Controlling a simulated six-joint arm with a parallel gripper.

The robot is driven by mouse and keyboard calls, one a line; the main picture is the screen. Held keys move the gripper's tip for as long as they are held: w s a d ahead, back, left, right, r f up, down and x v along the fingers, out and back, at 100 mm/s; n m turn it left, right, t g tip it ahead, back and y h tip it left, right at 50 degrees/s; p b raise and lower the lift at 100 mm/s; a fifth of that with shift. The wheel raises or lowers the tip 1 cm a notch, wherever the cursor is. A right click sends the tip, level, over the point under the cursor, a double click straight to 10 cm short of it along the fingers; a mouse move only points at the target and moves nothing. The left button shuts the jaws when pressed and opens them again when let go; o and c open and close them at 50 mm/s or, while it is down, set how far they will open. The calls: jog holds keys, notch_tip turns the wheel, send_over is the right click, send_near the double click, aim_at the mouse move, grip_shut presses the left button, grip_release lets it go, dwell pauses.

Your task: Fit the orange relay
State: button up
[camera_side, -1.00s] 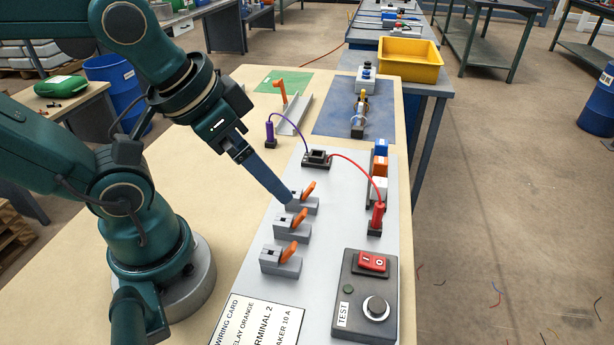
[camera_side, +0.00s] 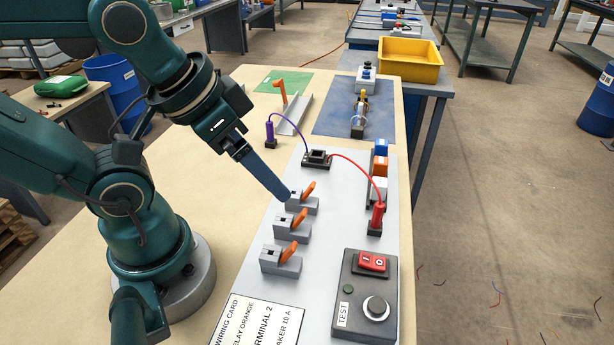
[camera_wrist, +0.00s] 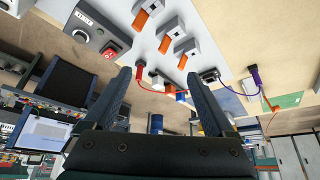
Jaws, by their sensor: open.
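The orange relay (camera_side: 380,166) stands in a row between a blue block (camera_side: 381,147) and a white block (camera_side: 379,188), at the right side of the grey panel. In the wrist view the orange relay (camera_wrist: 168,88) is small, between the fingertips. A dark socket (camera_side: 317,158) sits at the panel's far end; its top looks empty. My gripper (camera_side: 287,198) points down to the right, above the farthest lever terminal (camera_side: 303,203) and left of the relay row. In the wrist view its fingers (camera_wrist: 158,76) are wide apart with nothing held between them.
Several grey terminals with raised orange levers line the panel's left side. A red plug (camera_side: 377,217) stands near the relays, its red wire arching to the socket. A purple plug (camera_side: 269,133) stands beyond. A test box (camera_side: 365,295) and wiring card (camera_side: 258,322) are nearest.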

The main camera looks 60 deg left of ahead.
dwell(0.3)
jog(key=w+a+r+n+t+y, duration=0.1)
jog(key=w+a+r+n+t, duration=0.1)
jog(key=w+r+n, duration=0.4)
jog(key=n+g+y, duration=0.1)
jog(key=g+y, duration=0.1)
send_over(380, 161)
jog(key=s+d, duration=0.1)
notch_tip(380, 161, down, 11)
jog(key=shift+g, duration=0.3)
jog(key=f, duration=0.4)
jog(key=shift+s+d+f, duration=0.1)
jog(key=shift+s+f, duration=0.2)
jog(key=shift+f, duration=0.05)
jog(key=shift+x, duration=2.5)
